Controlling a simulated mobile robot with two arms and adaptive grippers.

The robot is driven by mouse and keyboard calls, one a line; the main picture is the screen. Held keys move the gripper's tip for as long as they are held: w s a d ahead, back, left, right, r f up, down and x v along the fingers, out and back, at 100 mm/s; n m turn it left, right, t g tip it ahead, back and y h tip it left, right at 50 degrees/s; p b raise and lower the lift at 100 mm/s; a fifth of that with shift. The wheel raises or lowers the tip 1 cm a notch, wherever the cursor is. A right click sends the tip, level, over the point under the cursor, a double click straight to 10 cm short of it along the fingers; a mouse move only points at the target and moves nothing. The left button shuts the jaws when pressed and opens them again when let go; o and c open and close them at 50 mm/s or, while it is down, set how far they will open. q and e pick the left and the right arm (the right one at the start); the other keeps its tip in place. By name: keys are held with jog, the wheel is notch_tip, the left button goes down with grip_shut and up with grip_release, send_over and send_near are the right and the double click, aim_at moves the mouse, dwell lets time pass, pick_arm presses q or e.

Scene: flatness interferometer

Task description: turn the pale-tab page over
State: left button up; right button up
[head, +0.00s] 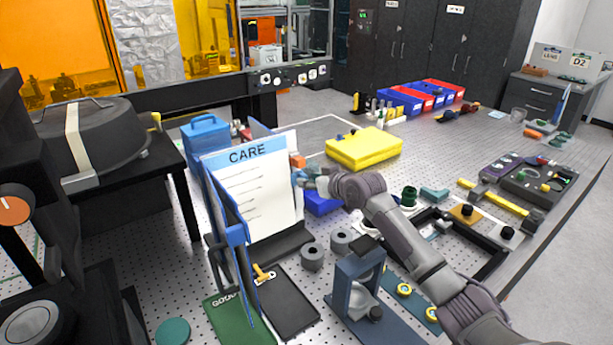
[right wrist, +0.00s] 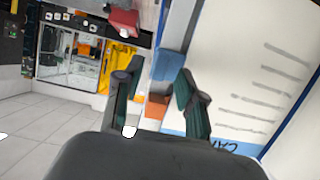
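An upright flip book stands on the perforated bench, showing a white page (head: 255,190) with a blue "CARE" header. An orange tab (head: 298,161) sticks out at its right edge. My right gripper (head: 302,179) is at that edge, just below the orange tab. In the right wrist view its two dark fingers (right wrist: 160,75) are apart, with the orange tab (right wrist: 157,106) and a blue tab (right wrist: 168,65) seen between them. The page (right wrist: 250,75) lies to the right of the fingers. I cannot clearly make out a pale tab. My left gripper is not in view.
A yellow case (head: 364,148) and a blue box (head: 322,202) are behind and beside my right arm. Grey rings (head: 312,257), a blue-grey stand (head: 358,285) and a black tray (head: 287,302) stand in front. A blue toolbox (head: 206,135) is behind the book.

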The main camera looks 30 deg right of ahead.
jog(key=shift+x, duration=1.1)
grip_shut()
